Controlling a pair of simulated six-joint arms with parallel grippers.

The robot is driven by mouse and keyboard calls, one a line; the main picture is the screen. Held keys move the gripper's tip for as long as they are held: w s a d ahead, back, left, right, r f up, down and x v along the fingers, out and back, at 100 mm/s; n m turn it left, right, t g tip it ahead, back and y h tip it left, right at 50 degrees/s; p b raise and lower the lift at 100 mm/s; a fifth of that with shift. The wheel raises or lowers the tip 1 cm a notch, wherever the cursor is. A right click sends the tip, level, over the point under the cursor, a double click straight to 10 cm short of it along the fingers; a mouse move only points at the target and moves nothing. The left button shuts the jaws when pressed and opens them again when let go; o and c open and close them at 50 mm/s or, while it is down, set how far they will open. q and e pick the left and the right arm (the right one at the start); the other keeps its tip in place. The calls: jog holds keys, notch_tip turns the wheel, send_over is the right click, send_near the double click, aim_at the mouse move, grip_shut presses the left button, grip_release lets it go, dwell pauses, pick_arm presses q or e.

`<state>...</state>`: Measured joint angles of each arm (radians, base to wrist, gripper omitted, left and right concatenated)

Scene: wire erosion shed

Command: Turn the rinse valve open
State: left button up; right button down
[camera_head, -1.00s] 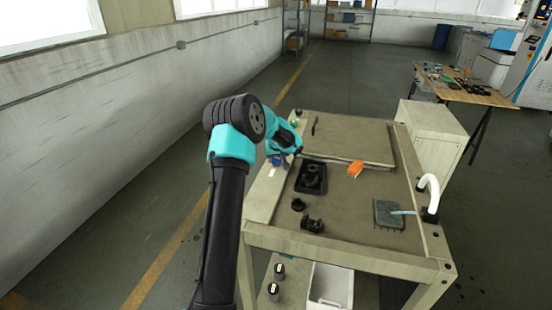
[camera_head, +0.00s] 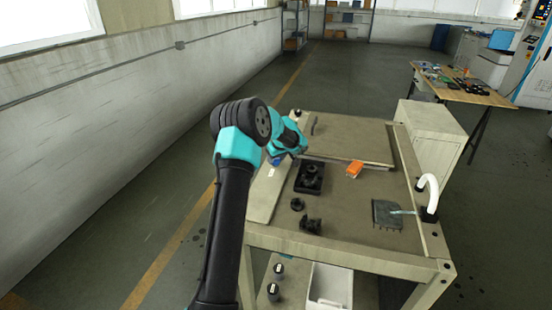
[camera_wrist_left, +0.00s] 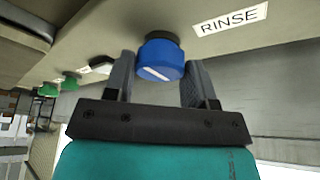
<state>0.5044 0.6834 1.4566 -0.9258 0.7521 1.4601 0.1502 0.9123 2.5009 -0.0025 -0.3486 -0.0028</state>
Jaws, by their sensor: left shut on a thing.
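The rinse valve is a blue round knob (camera_wrist_left: 160,60) with a white line on its face, beside a white RINSE label (camera_wrist_left: 230,19) in the left wrist view. My left gripper (camera_wrist_left: 160,78) has one finger on each side of the knob and is shut on it. In the head view my left gripper (camera_head: 277,158) is at the left edge of the bench (camera_head: 265,195), and the arm hides most of the knob. My right gripper is not in view.
Green knobs (camera_wrist_left: 47,90) sit farther along the same panel in the left wrist view. On the bench are a black fixture (camera_head: 310,178), an orange block (camera_head: 355,169), a dark comb-like plate (camera_head: 386,214) and a white curved pipe (camera_head: 431,185). A white bin (camera_head: 329,286) stands below.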

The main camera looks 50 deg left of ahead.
pick_arm(q)
jog(key=o, duration=0.9)
jog(key=shift+r, duration=0.15)
jog(key=v, duration=1.7)
